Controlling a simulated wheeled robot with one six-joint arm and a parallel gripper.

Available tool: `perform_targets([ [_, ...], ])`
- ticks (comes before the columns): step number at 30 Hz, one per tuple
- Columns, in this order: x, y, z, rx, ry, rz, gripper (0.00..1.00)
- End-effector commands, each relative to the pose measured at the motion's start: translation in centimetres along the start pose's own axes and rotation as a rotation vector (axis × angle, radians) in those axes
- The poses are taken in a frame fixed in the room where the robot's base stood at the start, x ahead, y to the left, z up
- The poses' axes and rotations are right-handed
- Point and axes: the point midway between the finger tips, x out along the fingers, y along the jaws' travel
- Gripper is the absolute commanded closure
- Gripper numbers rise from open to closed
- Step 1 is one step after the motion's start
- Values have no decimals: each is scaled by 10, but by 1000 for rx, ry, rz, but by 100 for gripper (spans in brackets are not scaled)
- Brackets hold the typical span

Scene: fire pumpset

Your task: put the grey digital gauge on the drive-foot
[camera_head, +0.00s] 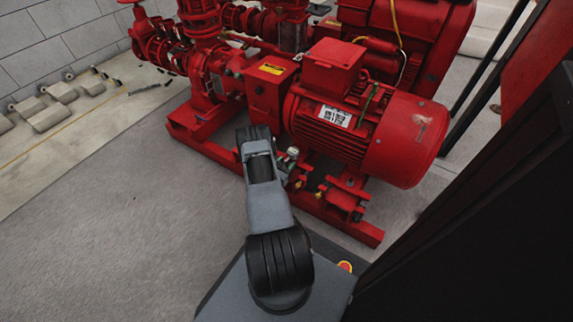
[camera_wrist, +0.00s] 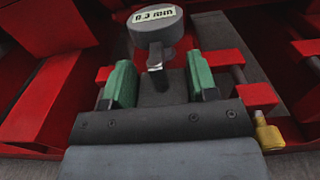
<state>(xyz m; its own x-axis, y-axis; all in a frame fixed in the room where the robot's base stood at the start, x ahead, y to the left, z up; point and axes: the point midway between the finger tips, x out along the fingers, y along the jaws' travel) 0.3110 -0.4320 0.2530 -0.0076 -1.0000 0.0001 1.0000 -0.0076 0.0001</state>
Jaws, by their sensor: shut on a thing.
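The grey digital gauge (camera_wrist: 156,27) is a round grey body with a pale display reading about 0.3 mm. It is at the top of the wrist view, upright in the picture. My gripper (camera_wrist: 160,82) has green finger pads on both sides of the gauge's lower part, and is shut on it. In the head view my gripper (camera_head: 291,165) is small, beside the lower side of the red motor. Red foot blocks (camera_head: 346,198) sit under the motor; I cannot tell for sure which is the drive-foot. Whether the gauge touches any red part is unclear.
The red motor (camera_head: 352,120) and its base rail (camera_head: 345,226) stand close around my gripper. A yellow-brass fitting (camera_wrist: 268,134) is at the right of the wrist view. Grey blocks (camera_head: 48,116) lie by the wall.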

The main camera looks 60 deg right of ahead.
Motion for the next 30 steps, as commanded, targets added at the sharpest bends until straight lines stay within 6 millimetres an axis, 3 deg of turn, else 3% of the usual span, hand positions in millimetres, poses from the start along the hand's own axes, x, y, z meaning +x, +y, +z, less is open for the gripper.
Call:
perform_targets([
  [3,0,0,-2,1,-3,0,94],
  [4,0,0,-4,0,0,0,46],
  [12,0,0,-2,0,0,0,21],
  [22,-2,0,2,-1,1,1,21],
  [30,-50,1,3,-3,3,5,21],
])
